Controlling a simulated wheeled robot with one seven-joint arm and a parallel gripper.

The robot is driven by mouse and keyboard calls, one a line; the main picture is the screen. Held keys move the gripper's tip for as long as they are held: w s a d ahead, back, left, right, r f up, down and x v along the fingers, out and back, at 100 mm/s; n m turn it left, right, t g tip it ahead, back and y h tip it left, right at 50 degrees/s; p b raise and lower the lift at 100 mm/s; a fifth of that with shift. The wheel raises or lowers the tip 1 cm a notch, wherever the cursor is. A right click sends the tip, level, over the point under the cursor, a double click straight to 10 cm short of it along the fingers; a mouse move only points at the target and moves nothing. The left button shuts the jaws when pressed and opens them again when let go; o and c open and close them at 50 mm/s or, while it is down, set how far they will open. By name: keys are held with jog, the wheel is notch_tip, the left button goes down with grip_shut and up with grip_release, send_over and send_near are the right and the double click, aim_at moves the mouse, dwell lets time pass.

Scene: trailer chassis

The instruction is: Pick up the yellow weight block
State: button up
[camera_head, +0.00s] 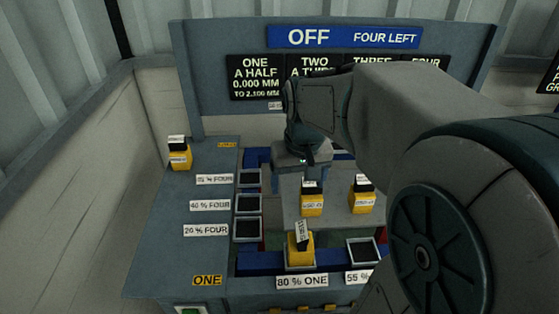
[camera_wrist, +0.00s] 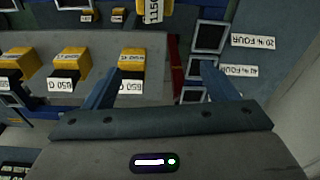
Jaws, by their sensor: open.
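Several yellow weight blocks with black tops and white labels are in view. In the head view, one (camera_head: 312,204) stands on the grey platform just in front of my gripper (camera_head: 303,162), with another (camera_head: 362,202) to its right. A third (camera_head: 300,256) sits in the "80 % ONE" tray, and one (camera_head: 179,158) stands on the left ledge. In the wrist view, my gripper (camera_wrist: 160,72) is open and empty. A yellow block labelled "850" (camera_wrist: 131,62) shows between its fingers, nearer the left one. My fingertips are hidden in the head view.
Square dark trays labelled "FOUR" (camera_head: 247,204) line the left side of the platform. An empty tray (camera_head: 362,251) is beside the "80 % ONE" tray. A sign panel (camera_head: 345,37) stands behind. The left ledge (camera_head: 175,230) is mostly clear.

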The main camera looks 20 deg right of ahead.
jog(key=m+g, duration=0.1)
jog(key=g, duration=0.1)
send_over(311, 193)
jog(key=f, duration=0.2)
jog(key=shift+w+d+m, duration=0.2)
jog(key=shift+d+m, duration=0.1)
jog(key=shift+d, duration=0.05)
notch_tip(311, 193, down, 8)
jog(key=shift+f, duration=0.25)
jog(key=shift+w+f+p, duration=0.15)
jog(key=shift+f+p, duration=0.15)
jog(key=shift+f, duration=1.05)
jog(key=shift+w+f+p, duration=0.1)
jog(key=shift+f+p, duration=0.15)
jog(key=shift+f, duration=1.05)
jog(key=c, duration=1.6)
jog(key=shift+o, duration=0.2)
jog(key=shift+r, duration=0.1)
